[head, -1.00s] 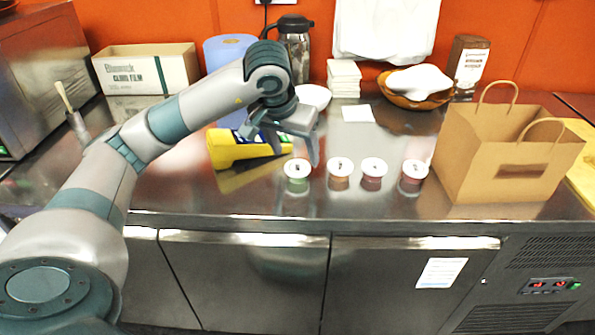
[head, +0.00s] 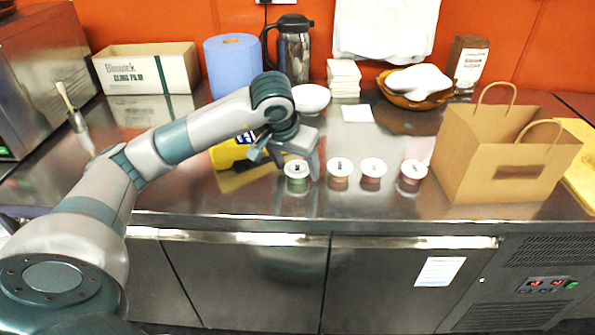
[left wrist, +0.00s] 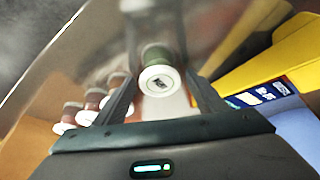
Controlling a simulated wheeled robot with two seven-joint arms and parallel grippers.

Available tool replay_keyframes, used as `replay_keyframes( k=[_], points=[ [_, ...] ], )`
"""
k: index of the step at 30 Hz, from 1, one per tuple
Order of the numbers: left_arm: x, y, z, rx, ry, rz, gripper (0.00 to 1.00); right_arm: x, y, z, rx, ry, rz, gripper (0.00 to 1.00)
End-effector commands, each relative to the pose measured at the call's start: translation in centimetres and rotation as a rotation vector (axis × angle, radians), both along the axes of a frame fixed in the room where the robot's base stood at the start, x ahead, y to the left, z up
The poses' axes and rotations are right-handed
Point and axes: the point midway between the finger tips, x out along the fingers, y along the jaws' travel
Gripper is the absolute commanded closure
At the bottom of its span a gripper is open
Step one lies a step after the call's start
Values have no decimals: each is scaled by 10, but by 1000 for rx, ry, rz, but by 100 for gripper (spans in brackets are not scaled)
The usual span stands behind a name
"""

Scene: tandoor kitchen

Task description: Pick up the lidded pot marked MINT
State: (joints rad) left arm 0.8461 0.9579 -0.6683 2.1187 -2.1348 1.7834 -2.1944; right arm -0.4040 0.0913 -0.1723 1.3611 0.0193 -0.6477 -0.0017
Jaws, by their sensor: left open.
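The pot with green contents and a white lid (head: 297,170) stands leftmost in a row of small lidded pots on the steel counter. It also shows in the left wrist view (left wrist: 158,78), upright, with dark lettering on its lid too small to read. My left gripper (head: 300,174) is lowered around this pot, fingers apart. In the left wrist view the left gripper's two fingers (left wrist: 160,95) stand on either side of the pot, and I cannot tell whether they touch it. My right gripper is not in view.
Other lidded pots with brownish-red contents, (head: 339,174) among them, stand just to the right. A yellow device (head: 235,155) lies close on the left. A paper bag (head: 505,160) stands at the right. A white bowl (head: 311,98) and steel flask (head: 294,50) are behind.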

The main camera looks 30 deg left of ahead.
Motion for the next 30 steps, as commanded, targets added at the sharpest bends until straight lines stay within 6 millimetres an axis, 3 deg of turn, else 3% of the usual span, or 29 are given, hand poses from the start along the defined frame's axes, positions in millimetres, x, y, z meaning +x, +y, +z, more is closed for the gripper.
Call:
replay_keyframes(
  k=[8,13,14,30],
  points=[
    [0,0,0,0,0,0,35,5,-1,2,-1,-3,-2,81],
    [0,0,0,0,0,0,71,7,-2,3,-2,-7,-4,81],
    [0,0,0,0,0,0,73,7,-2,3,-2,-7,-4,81],
    [0,0,11,0,-1,0,73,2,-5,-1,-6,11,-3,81]
  ],
)
